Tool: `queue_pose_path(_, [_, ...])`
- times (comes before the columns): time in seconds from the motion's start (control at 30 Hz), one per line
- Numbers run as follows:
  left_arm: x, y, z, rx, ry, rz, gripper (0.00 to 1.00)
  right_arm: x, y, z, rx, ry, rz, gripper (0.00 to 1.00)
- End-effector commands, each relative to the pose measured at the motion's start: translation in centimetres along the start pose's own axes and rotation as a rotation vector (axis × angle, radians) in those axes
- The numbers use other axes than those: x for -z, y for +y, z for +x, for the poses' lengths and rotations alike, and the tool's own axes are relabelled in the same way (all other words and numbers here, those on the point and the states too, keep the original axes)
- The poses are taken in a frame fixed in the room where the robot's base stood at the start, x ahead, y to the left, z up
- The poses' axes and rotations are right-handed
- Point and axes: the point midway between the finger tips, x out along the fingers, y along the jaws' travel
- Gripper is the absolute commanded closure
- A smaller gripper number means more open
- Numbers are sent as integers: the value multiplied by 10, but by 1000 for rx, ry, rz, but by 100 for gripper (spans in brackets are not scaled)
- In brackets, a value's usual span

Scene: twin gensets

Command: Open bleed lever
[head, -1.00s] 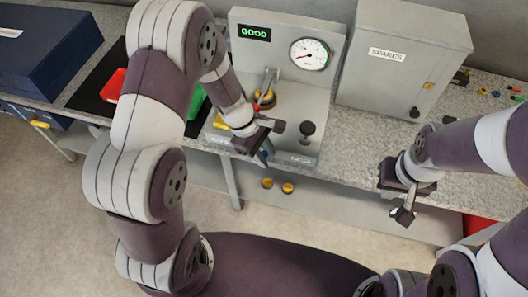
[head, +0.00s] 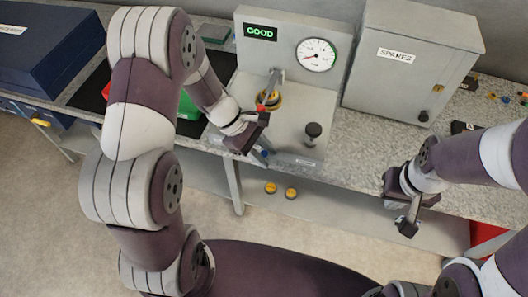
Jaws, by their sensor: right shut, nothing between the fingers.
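The grey test stand (head: 296,107) has a round gauge (head: 317,55) and a green GOOD display (head: 260,32). A small red part (head: 261,107) shows beside my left gripper (head: 263,136), and a small blue part (head: 264,153) shows at the stand's front edge. I cannot tell which part is the bleed lever. The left gripper is over the stand's front left, fingers spread apart, and seems empty; its arm hides the stand's left side. My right gripper (head: 407,226) is shut and empty, in front of the bench edge on the right.
On the stand are a grey upright arm over a yellow-ringed part (head: 270,97) and a black knob (head: 313,130). A grey SPARES cabinet (head: 405,75) stands to the right. Two yellow caps (head: 291,193) are on the lower shelf. A dark blue case (head: 45,45) is at the far left.

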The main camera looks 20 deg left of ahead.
Motion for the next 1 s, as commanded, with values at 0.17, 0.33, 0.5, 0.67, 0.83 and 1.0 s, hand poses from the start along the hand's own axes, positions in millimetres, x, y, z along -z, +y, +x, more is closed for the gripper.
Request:
queue_pose_path(0.17, [0, 0, -1, -1, 1, 0, 70, 0, 0, 0, 0, 0, 0, 100])
queue_pose_path(0.33, [-1, 1, -28, -5, 3, 1, 70, 0, 0, -5, 0, 0, 0, 100])
queue_pose_path(0.5, [-3, 1, -81, -4, 2, -3, 70, 2, 0, -21, 0, 0, 0, 100])
queue_pose_path(0.67, [-6, 1, -118, 0, 0, -4, 70, 7, 0, -60, 0, 1, 0, 100])
queue_pose_path(0.83, [-2, 0, -128, 0, -1, -2, 70, 8, 0, -69, 0, 0, 0, 100])
queue_pose_path(1.0, [0, 0, -127, 0, 0, -1, 70, 8, 0, -67, 0, -1, 0, 100])
